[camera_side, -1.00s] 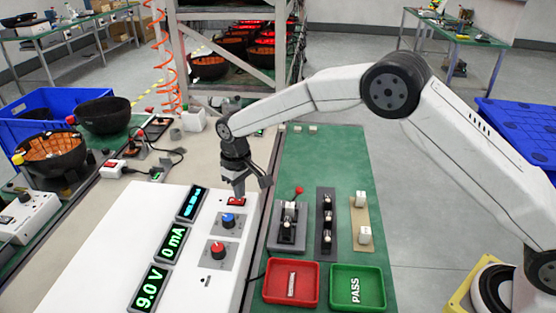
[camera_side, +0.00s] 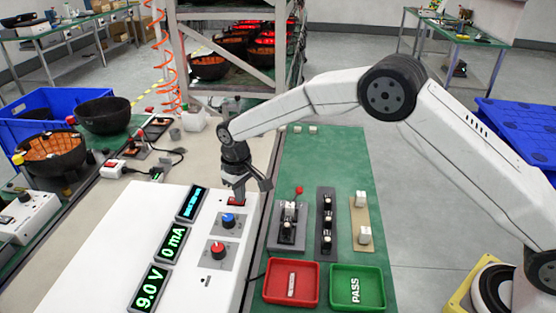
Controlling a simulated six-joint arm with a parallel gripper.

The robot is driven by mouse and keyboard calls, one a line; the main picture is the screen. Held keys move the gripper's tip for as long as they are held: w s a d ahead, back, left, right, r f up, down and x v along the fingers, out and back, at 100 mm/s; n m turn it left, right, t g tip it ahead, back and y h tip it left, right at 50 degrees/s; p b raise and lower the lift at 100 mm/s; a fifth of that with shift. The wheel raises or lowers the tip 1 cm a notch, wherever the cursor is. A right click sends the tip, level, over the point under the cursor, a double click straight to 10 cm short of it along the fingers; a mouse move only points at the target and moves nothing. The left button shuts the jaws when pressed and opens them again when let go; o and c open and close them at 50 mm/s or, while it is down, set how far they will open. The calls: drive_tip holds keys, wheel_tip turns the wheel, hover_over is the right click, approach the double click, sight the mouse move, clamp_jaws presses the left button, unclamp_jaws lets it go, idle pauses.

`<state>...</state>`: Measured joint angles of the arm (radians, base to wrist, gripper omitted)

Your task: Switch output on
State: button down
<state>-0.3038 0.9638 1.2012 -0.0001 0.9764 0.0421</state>
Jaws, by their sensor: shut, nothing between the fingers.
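The white power supply (camera_side: 110,245) lies at the lower left with its panel facing up. Its displays (camera_side: 150,287) read 9.0 V and 0 mA, and a third shows a blue pattern. A red rocker switch (camera_side: 236,201) sits near the panel's far end, beyond a blue knob (camera_side: 228,220) and a red knob (camera_side: 218,249). My gripper (camera_side: 238,194) is shut and empty, pointing down at the red switch. Its tip partly covers the switch; I cannot tell whether it touches.
A red tray (camera_side: 291,303) and a green PASS tray (camera_side: 358,305) stand on the green mat to the right. Grey fixtures (camera_side: 287,227) holding small parts lie behind them. A dark bowl (camera_side: 50,155) and a blue crate (camera_side: 40,108) are at the left.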

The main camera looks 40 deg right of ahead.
drive_tip(key=shift+f, duration=0.15)
drive_tip(key=shift+r, duration=3.55)
drive_tip(key=shift+s+d, duration=0.1)
drive_tip(key=shift+d, duration=0.05)
drive_tip(key=s+d+m+t, duration=0.1)
drive_tip(key=s+d, duration=0.7)
drive_tip(key=s, duration=0.5)
drive_tip(key=s+d+m+t, duration=0.1)
drive_tip(key=s+d+m, duration=0.1)
drive_tip(key=s+d, duration=0.7)
drive_tip(key=s, duration=0.4)
drive_tip(key=shift+s+f+t, duration=0.3)
drive_tip(key=shift+s+f, duration=0.05)
drive_tip(key=shift+s, duration=0.05)
